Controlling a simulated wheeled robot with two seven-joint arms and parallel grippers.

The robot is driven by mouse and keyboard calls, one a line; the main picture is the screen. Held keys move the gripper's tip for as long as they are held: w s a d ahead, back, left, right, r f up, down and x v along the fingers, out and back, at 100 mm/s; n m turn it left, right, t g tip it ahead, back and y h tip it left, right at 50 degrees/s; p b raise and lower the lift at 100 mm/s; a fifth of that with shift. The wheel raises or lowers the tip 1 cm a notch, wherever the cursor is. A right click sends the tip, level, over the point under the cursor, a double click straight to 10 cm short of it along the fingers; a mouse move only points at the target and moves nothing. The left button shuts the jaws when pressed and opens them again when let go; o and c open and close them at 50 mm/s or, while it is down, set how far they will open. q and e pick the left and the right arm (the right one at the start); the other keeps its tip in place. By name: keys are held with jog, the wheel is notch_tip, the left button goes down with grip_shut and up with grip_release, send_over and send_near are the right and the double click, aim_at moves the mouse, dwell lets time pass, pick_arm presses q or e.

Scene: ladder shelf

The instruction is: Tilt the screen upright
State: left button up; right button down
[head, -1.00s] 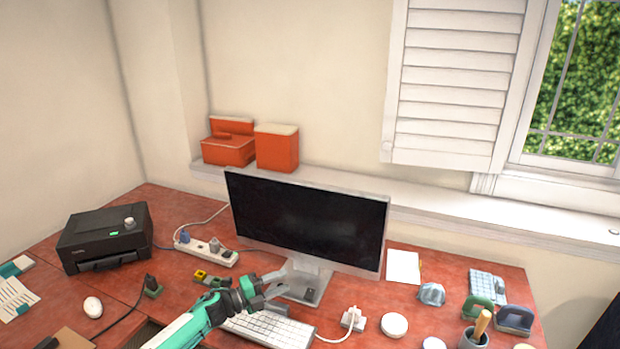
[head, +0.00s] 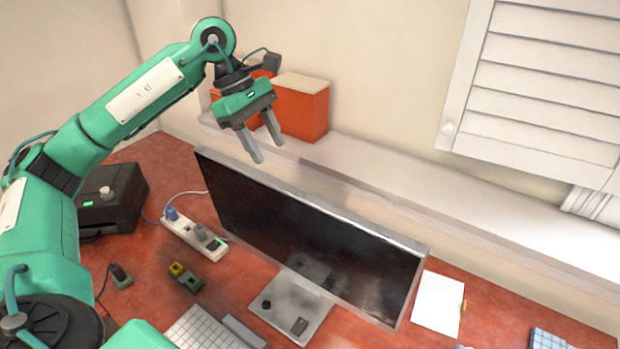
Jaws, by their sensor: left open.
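The screen (head: 300,235) is a wide black monitor with a silver frame on a flat silver stand base (head: 291,306). It leans, with its face turned downward toward the desk and its top edge showing. My left gripper (head: 264,150) is above the screen's top edge at its left part, fingers pointing down. The two fingers are apart with nothing between them. I cannot tell whether a finger touches the screen; a gap seems to show. My right gripper is not in view.
Orange boxes (head: 300,108) stand on the white ledge (head: 400,190) behind the screen. A power strip (head: 194,236), a black printer (head: 112,200) and a keyboard (head: 205,330) are around it on the red desk (head: 155,290). A white paper (head: 438,303) lies at right.

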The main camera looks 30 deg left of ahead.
aim_at(285, 186)
pick_arm(q)
jog(key=shift+a, duration=0.15)
jog(key=shift+f, duration=0.2)
jog(key=x, duration=0.1)
jog(key=p+x, duration=0.1)
jog(key=x, duration=0.2)
jog(key=shift+s+f+p, duration=0.15)
jog(key=shift+s+p, duration=0.1)
jog(key=shift+p, duration=0.15)
jog(key=p+x, duration=0.2)
jog(key=x, duration=0.5)
jog(key=shift+w+f, duration=0.1)
jog(key=shift+f, duration=0.15)
jog(key=shift+d+f, duration=0.3)
jog(key=shift+f, duration=0.25)
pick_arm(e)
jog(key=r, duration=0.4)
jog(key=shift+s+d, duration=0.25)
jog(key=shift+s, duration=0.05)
pick_arm(q)
grip_shut()
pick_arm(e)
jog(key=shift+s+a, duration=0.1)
